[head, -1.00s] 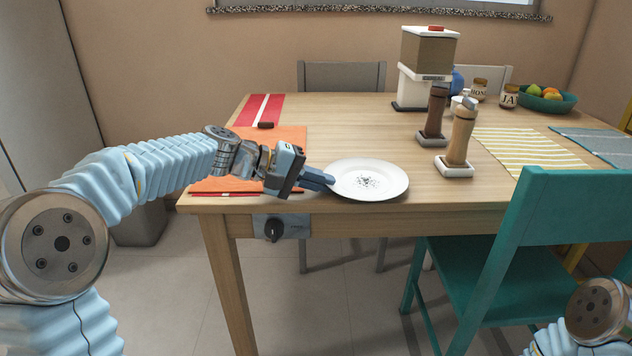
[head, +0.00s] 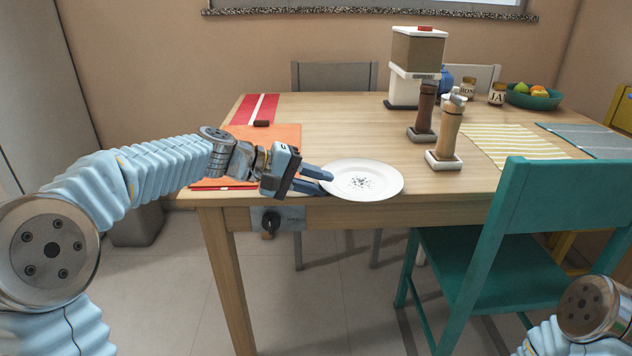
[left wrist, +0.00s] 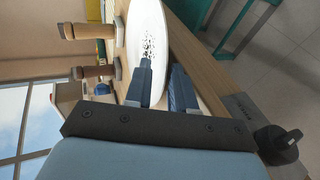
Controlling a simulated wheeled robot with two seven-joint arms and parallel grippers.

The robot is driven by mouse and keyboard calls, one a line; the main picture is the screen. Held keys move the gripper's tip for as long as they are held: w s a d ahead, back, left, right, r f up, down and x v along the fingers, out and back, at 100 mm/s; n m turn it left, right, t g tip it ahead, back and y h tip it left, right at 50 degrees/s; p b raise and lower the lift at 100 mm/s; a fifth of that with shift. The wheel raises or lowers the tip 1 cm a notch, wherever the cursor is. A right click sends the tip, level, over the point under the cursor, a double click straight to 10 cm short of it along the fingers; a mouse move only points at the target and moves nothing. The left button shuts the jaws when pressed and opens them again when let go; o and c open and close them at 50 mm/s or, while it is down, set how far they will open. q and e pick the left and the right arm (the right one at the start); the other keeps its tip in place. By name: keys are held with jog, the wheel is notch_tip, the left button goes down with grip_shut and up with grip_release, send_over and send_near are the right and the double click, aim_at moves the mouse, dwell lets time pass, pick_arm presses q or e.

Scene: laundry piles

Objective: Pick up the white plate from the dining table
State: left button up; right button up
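The white plate (head: 375,182) lies flat near the front edge of the dining table (head: 335,115), with dark specks at its middle. My left gripper (head: 317,181) is at the plate's left rim, its two fingers spread apart. In the left wrist view the plate (left wrist: 148,30) lies ahead of the fingers (left wrist: 162,85); one finger overlaps it and the other is beside its rim toward the table edge. I cannot tell whether either touches the plate. My right gripper is out of view; only part of my right arm shows at the lower right.
A pale wooden mill (head: 448,132) and a darker mill (head: 424,110) stand right of the plate. An orange placemat (head: 285,137) lies behind my left gripper. A teal chair (head: 545,205) stands at the table's front right. A grey box with a black knob (head: 280,219) is under the table edge.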

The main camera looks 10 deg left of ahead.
pick_arm(q)
jog(key=shift+a+f, duration=0.15)
jog(key=shift+f, duration=0.2)
jog(key=v, duration=1.4)
jog(key=shift+r, duration=0.25)
jog(key=shift+o, duration=0.3)
